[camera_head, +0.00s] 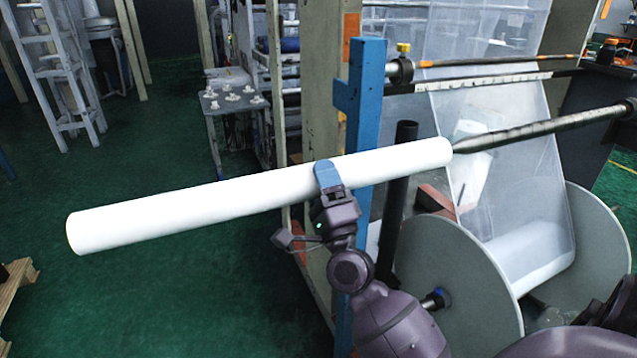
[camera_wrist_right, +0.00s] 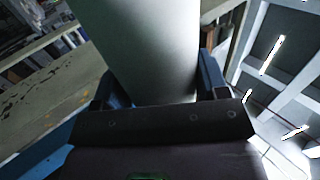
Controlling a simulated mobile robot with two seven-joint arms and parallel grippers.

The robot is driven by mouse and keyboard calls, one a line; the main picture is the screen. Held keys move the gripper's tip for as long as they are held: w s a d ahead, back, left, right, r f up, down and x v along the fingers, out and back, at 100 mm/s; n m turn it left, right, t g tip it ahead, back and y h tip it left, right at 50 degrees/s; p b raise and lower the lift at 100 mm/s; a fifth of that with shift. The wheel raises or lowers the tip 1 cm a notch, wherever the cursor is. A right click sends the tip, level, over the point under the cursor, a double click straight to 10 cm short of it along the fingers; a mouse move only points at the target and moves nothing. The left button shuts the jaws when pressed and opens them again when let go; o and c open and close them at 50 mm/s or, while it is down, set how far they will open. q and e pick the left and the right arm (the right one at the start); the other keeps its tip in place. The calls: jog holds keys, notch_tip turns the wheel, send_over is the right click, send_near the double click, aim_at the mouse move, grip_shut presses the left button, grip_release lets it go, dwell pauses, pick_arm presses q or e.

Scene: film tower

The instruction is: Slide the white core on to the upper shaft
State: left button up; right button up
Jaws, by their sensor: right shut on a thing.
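The white core (camera_head: 190,208) is a long white tube, held nearly level in the head view and sloping slightly up to the right. My right gripper (camera_head: 328,174) is shut on it right of its middle. In the right wrist view the core (camera_wrist_right: 155,50) sits between the blue fingers of the gripper (camera_wrist_right: 155,85). The upper shaft (camera_head: 545,128) is a dark rod coming in from the right. Its tip is at the core's right end; I cannot tell whether it is inside or just behind the end. My left gripper is not in view.
A blue post (camera_head: 361,110) stands just behind the core. A large grey-flanged reel (camera_head: 455,285) with clear film is below the shaft. A thinner rod (camera_head: 490,60) runs above. A black upright tube (camera_head: 398,185) stands near the post. Green floor (camera_head: 150,290) is open at left.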

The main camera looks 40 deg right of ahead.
aim_at(371, 169)
jog(key=shift+d+r, duration=0.1)
jog(key=shift+d, duration=0.1)
jog(key=shift+s+d, duration=0.2)
jog(key=shift+d, duration=0.45)
jog(key=shift+s+d, duration=0.2)
jog(key=shift+d, duration=0.65)
jog(key=shift+s+d, duration=0.2)
jog(key=shift+d, duration=0.6)
jog(key=shift+s+d+b, duration=0.2)
jog(key=shift+d, duration=0.65)
jog(key=shift+s+d+b, duration=0.15)
jog(key=shift+s+d, duration=0.05)
jog(key=shift+d, duration=0.65)
jog(key=shift+s+d+b, duration=0.2)
jog(key=shift+d, duration=0.65)
